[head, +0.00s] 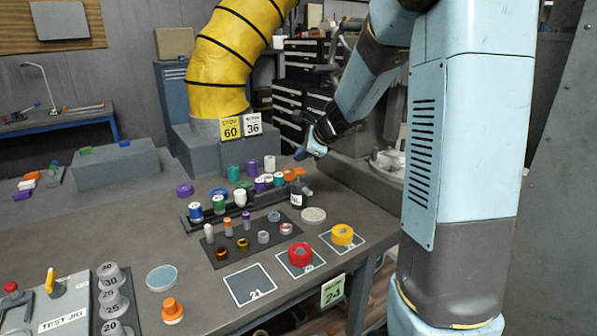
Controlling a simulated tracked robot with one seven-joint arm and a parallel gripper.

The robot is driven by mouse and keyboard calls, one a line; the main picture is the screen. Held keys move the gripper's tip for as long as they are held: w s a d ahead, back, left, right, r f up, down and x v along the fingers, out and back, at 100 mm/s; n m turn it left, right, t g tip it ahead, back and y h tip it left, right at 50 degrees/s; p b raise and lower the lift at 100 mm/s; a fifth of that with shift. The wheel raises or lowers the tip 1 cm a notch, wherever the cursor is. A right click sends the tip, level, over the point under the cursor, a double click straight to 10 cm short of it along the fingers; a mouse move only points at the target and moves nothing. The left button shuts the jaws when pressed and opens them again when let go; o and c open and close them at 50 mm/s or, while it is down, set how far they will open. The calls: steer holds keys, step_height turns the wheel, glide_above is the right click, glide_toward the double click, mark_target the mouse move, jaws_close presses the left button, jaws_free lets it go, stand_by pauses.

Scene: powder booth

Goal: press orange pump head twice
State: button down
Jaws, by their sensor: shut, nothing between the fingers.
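A small dark bottle (298,196) with a pale label stands on the bench near its back right part in the head view. An orange piece (299,172) shows at its top and looks like the pump head; at this size I cannot tell it surely from the orange caps behind. My gripper (301,156) is shut and empty. It appears above the orange piece in the picture, with a small gap between them. I cannot tell how far apart they are in depth.
Colored spools and caps (240,197) crowd the rack left of the bottle. A grey round lid (313,215), red ring (300,255) and yellow ring (342,235) lie in front. An orange stepped knob (172,311) stands front left. A yellow hose (228,55) rises behind.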

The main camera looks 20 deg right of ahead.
mark_target(297, 169)
steer(key=shift+f, duration=0.7)
steer(key=shift+f, duration=0.15)
stand_by(1.6)
steer(key=shift+f, duration=0.2)
steer(key=shift+f, duration=1)
stand_by(1.3)
steer(key=shift+r, duration=1.45)
steer(key=shift+r, duration=0.1)
steer(key=shift+r, duration=2.4)
